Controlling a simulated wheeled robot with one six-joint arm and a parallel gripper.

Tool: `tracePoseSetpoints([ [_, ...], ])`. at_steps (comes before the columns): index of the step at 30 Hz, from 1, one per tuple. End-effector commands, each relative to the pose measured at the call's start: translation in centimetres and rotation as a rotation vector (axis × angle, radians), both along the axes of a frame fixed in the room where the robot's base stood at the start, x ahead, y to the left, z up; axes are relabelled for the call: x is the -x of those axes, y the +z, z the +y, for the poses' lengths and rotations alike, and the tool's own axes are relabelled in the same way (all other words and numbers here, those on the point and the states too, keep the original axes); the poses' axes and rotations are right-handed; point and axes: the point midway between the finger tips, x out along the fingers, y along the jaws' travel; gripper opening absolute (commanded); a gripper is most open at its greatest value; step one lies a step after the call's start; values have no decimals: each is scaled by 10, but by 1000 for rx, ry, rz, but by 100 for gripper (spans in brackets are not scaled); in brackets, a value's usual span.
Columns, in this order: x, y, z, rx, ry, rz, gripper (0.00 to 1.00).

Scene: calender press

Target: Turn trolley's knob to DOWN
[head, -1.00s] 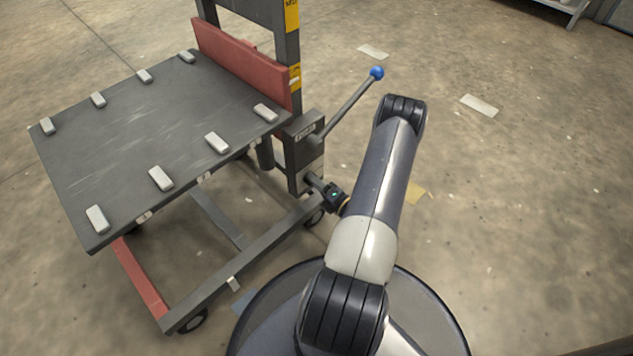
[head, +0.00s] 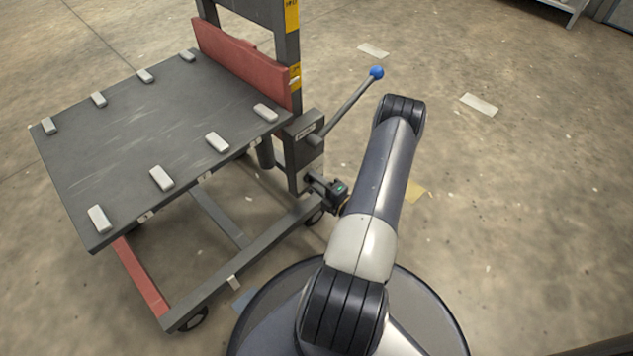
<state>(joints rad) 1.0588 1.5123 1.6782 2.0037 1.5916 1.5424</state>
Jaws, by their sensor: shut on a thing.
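The trolley (head: 150,150) stands at the left, with a dark flat platform, a red back plate and a grey mast. My gripper (head: 314,180) is low at the right side of the mast, below the lever's housing. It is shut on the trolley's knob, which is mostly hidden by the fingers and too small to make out. The knob's marking cannot be read. My forearm comes down from the right of the gripper.
A long lever with a blue ball end (head: 376,73) sticks out up and right from the mast, close to my arm. Several light pads (head: 162,178) lie on the platform. The floor at the right is clear apart from flat paper-like patches (head: 479,105).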

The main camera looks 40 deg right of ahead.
Motion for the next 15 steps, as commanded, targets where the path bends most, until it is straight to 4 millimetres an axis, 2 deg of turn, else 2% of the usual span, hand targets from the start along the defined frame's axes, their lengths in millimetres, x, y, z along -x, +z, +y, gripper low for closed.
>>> tracePoseSetpoints([
  [5,0,-1,0,-2,-2,2,14],
  [6,0,-1,0,-2,-2,2,40],
  [12,0,0,0,0,-1,1,57],
  [15,0,0,0,0,-1,1,59],
])
